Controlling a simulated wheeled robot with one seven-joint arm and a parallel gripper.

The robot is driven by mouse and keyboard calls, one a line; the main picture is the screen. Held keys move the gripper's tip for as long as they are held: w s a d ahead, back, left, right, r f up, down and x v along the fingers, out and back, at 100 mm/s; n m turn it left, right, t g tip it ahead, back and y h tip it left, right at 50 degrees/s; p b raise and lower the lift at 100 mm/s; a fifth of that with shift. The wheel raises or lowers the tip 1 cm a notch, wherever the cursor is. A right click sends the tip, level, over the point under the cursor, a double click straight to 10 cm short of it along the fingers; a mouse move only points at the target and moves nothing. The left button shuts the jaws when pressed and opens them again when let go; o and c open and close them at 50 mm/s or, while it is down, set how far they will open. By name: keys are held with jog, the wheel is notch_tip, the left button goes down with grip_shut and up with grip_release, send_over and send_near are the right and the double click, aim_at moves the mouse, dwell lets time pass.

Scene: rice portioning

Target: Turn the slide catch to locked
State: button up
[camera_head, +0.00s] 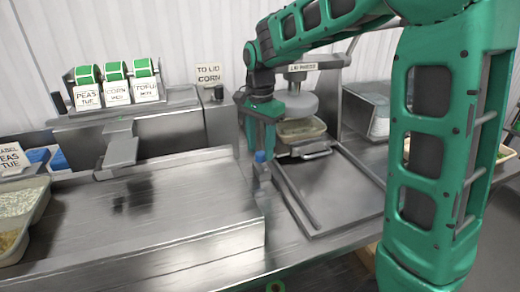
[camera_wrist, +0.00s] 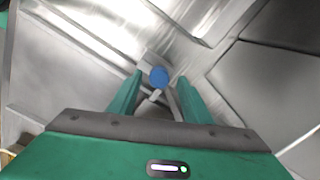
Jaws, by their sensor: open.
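The slide catch (camera_head: 262,174) is a small grey metal piece with a blue round knob (camera_head: 260,156), at the corner between the steel counter and the sunken tray area. In the wrist view the blue knob (camera_wrist: 159,78) sits between the fingertips, with a small grey lever beside it. My gripper (camera_head: 260,147) is green, points down and is open just above the catch. In the wrist view my gripper (camera_wrist: 160,75) has one finger on each side of the knob, with gaps showing. Whether either finger touches it, I cannot tell. No lock marking is legible.
A lidding press (camera_head: 300,103) with a food tray (camera_head: 300,129) under it stands behind the catch. A flat steel plate (camera_head: 335,190) lies to the right. Label rolls (camera_head: 115,72) stand at the back left. Food pans (camera_head: 20,210) sit at far left.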

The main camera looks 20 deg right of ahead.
jog(key=shift+f, duration=0.55)
jog(key=c, duration=1.1)
jog(key=shift+o, duration=0.2)
jog(key=shift+d, duration=0.1)
